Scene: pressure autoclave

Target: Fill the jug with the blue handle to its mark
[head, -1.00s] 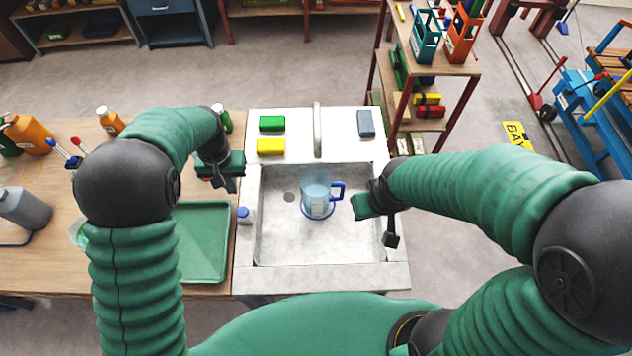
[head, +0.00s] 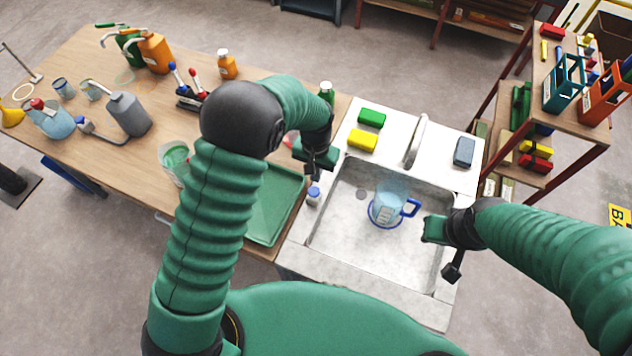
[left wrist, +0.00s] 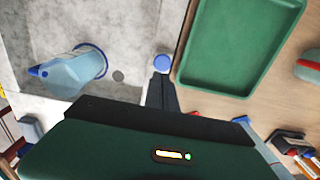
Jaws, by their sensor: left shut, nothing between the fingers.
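The clear bluish jug (head: 391,195) with a blue handle (head: 411,208) stands in the sink (head: 345,215), with a blue ring at its base. It also shows in the left wrist view (left wrist: 72,72). I cannot make out its mark or a water level. The tap (head: 416,140) arches at the sink's back edge. My left gripper (head: 314,172) is shut and empty above the sink's left rim, apart from the jug; its fingers show in the left wrist view (left wrist: 161,88). My right gripper (head: 440,250) is just right of the handle; its finger opening is unclear.
A green tray (head: 272,210) lies on the wooden bench left of the sink. A small blue-capped bottle (head: 314,196) stands on the sink's left rim. Green (head: 372,118) and yellow (head: 362,140) blocks lie behind the basin. Another jug (head: 50,120) and bottles stand farther left.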

